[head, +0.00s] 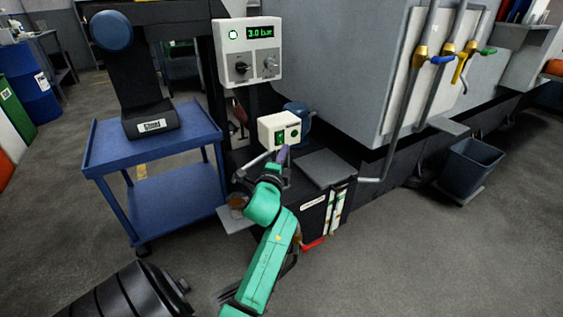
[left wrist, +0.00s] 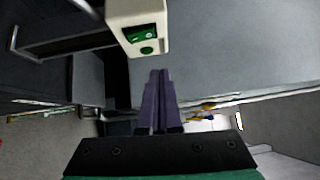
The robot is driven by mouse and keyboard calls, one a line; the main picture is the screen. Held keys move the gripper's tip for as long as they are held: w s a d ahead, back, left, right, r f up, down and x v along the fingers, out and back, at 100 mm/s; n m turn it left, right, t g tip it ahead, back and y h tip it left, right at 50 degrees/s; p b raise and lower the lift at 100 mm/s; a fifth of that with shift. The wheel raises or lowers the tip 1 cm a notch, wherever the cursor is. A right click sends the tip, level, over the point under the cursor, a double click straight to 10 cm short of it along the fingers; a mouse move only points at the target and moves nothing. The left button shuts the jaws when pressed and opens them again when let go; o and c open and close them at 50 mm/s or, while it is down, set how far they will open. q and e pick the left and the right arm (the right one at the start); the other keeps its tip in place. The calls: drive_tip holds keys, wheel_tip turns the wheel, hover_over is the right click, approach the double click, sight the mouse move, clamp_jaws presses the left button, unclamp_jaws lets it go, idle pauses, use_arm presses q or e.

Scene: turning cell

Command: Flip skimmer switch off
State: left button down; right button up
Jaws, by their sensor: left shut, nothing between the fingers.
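The skimmer switch is on a small cream box (head: 277,121) low on the machine's side, in the middle of the head view. Its front carries a green rocker (left wrist: 140,36) and a round green button or lamp (left wrist: 147,50), both seen in the left wrist view. I cannot tell the rocker's position for sure. My left gripper (head: 283,153) is just below the box's front. Its purple fingers (left wrist: 157,76) are shut together and empty, with the tips a little below the green parts in the wrist view. I cannot tell whether they touch the box. My right gripper is not in view.
A control panel reading 3.0 bar (head: 249,55) hangs above the switch box. A blue cart (head: 150,135) stands at the left. Valves with coloured handles (head: 440,55) and a grey bin (head: 470,168) are at the right. Open floor lies in front.

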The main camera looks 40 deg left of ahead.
use_arm(q)
drive_tip(key=v, duration=0.5)
drive_tip(key=shift+s+a+r, duration=0.1)
drive_tip(key=shift+s+r, duration=0.15)
drive_tip(key=shift+r, duration=0.05)
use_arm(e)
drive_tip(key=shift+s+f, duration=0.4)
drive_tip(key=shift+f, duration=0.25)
use_arm(q)
drive_tip(key=shift+f, duration=0.1)
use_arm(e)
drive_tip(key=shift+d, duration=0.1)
